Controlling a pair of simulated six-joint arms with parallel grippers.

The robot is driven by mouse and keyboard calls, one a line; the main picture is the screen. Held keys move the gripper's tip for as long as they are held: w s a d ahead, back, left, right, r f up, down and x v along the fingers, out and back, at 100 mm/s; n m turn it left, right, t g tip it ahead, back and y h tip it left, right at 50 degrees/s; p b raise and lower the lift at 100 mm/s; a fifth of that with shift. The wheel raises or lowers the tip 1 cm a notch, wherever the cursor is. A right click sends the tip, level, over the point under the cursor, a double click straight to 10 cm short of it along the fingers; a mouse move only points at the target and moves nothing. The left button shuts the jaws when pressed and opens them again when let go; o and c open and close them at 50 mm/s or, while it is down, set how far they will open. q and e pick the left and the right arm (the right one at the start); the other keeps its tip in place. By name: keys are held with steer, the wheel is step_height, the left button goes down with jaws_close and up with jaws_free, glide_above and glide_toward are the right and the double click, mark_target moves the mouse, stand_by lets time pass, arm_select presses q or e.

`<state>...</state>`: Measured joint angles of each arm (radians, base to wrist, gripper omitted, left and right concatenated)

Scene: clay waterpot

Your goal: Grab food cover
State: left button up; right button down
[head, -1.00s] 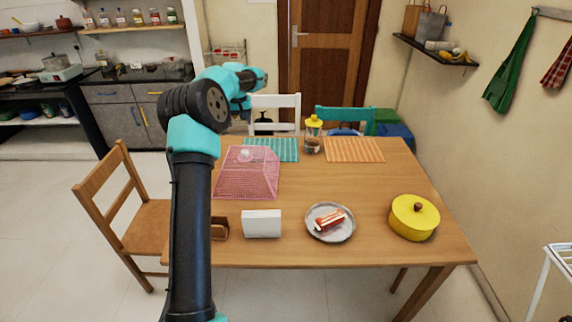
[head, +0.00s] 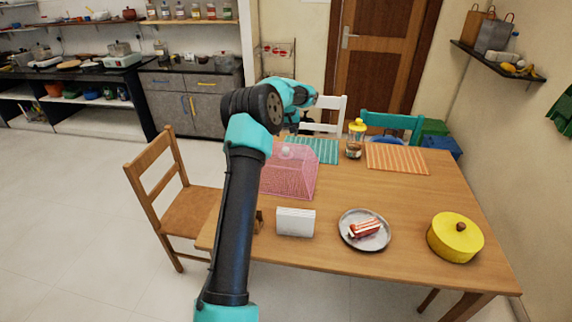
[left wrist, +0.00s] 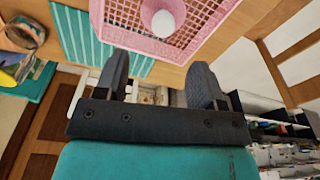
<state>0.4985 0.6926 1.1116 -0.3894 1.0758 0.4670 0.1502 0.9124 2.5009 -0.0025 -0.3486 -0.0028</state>
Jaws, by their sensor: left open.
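The food cover (head: 290,178) is a pink mesh dome with a pale round knob on top, standing on the left part of the wooden table. My left arm crosses in front of its left side and hides part of it. In the left wrist view the cover (left wrist: 215,18) and its pale knob (left wrist: 163,20) show at the top edge. My left gripper (left wrist: 160,75) is open and empty, its fingers apart from the cover. In the head view the left gripper (head: 294,122) is above and behind the cover, mostly hidden by my arm. My right gripper is not in view.
A white napkin holder (head: 295,222), a plate (head: 381,239) with cake, and a yellow pot (head: 455,238) stand along the front of the table (head: 420,190). A yellow-lidded jar (head: 355,140) stands between striped mats at the back. Chairs surround the table.

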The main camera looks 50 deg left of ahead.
mark_target(286, 148)
arm_select(q)
steer(key=shift+w+a+f, duration=0.1)
steer(key=shift+a+f, duration=0.05)
steer(key=shift+f, duration=1)
steer(key=shift+w+a+f, duration=0.1)
steer(key=shift+f, duration=1.05)
steer(key=shift+a+f, duration=0.15)
steer(key=shift+f, duration=1.15)
steer(key=shift+a+f, duration=0.15)
steer(key=shift+f, duration=1.1)
jaws_close()
